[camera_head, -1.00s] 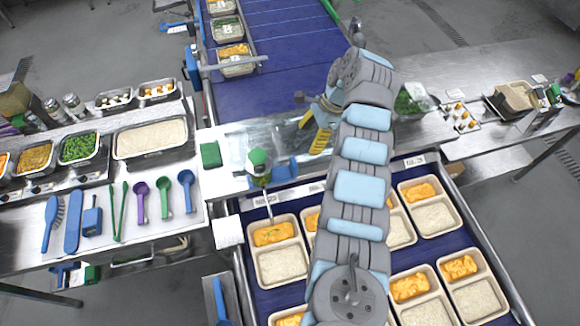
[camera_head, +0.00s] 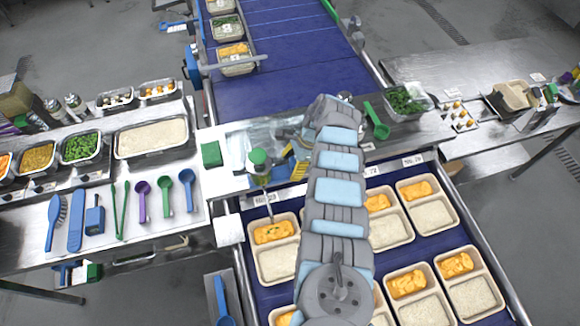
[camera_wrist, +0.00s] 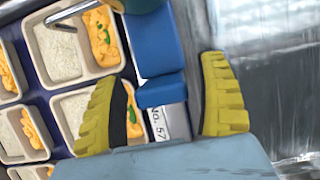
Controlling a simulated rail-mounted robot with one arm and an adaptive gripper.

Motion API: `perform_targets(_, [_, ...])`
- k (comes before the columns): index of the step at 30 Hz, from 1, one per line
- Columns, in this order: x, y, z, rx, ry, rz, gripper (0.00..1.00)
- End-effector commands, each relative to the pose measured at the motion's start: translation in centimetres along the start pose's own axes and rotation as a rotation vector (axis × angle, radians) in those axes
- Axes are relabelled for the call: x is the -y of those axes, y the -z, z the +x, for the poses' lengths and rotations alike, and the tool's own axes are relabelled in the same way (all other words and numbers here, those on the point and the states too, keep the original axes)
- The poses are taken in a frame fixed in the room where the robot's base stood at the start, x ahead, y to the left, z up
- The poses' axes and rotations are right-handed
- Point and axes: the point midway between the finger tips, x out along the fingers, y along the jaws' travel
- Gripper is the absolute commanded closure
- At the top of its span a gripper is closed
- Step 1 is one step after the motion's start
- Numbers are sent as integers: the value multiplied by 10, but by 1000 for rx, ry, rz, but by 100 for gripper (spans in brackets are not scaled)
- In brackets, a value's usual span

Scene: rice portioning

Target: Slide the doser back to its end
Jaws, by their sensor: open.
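The doser (camera_head: 258,163), with a green-and-white cap and a thin metal spout, stands at the left end of the rail over the tray belt. Its spout points down at the nearest left meal tray (camera_head: 272,234). In the wrist view, its blue block (camera_wrist: 155,42) lies between the yellow fingers of my gripper (camera_wrist: 162,74). The fingers are open, with a visible gap on the right side; whether the left finger touches the block I cannot tell. In the head view my gripper (camera_head: 298,165) is just right of the doser, partly hidden by my arm.
A green scoop (camera_head: 377,122) and a bin of greens (camera_head: 408,100) are right of my arm. A green box (camera_head: 211,154) lies left of the doser. Trays of rice and orange food fill the belt below. A label (camera_wrist: 157,122) shows beneath the blue block.

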Motion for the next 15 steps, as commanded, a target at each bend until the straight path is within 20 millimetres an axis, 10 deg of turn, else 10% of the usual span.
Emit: perform_targets(15, [0,0,10,-1,2,0,27])
